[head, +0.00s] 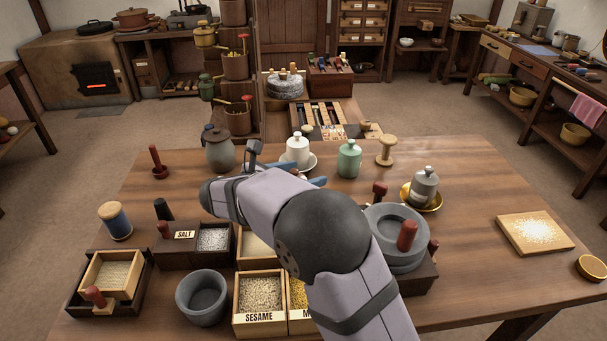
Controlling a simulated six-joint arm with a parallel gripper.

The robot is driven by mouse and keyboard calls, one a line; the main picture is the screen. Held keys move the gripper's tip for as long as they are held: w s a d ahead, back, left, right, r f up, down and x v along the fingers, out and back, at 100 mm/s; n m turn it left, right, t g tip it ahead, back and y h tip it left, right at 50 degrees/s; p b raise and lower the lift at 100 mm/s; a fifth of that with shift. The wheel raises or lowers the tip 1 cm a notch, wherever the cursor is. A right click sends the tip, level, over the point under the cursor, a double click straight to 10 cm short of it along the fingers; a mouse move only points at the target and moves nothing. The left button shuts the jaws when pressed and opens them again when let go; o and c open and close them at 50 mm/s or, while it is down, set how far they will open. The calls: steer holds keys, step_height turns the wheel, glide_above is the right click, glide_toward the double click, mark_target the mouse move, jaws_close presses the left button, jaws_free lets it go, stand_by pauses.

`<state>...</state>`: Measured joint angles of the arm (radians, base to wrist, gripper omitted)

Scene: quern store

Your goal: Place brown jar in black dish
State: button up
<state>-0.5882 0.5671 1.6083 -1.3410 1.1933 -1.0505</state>
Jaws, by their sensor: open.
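A dark grey-brown lidded jar (219,152), the closest match to the brown jar, stands upright at the back left of the table. I cannot make out a black dish; my arm covers part of the table. My gripper (288,174) is partly hidden behind my own arm, near the table's back middle. Its blue fingers show to the right of the dark jar and in front of the white jar. It is open, and I see nothing held in it. It appears apart from the dark jar.
A white jar (297,150) stands on a white dish, beside a green jar (349,158). A grey jar (424,186) sits on a yellow dish (436,204). A stone quern (394,252) and grain boxes (259,316) fill the front. Free table lies at right.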

steer(key=v, duration=1.1)
steer(key=shift+s+a+p, duration=0.2)
steer(key=shift+p, duration=0.25)
steer(key=s+d+r+m+g+y+p, duration=0.2)
steer(key=s+d+r+m+g+p, duration=0.3)
steer(key=d+p, duration=0.45)
steer(key=s+d+r+m+g+y+p, duration=0.1)
steer(key=s+d+r+m+g+p, duration=0.35)
steer(key=p, duration=0.85)
steer(key=s+d+r+m+y+p, duration=0.2)
steer(key=s+r+m+y+p, duration=0.4)
steer(key=s+r+m+p, duration=0.8)
steer(key=s+m+p, duration=0.1)
steer(key=m+p, duration=0.2)
steer(key=p, duration=0.2)
steer(key=shift+s+d, duration=0.25)
steer(key=shift+s, duration=0.05)
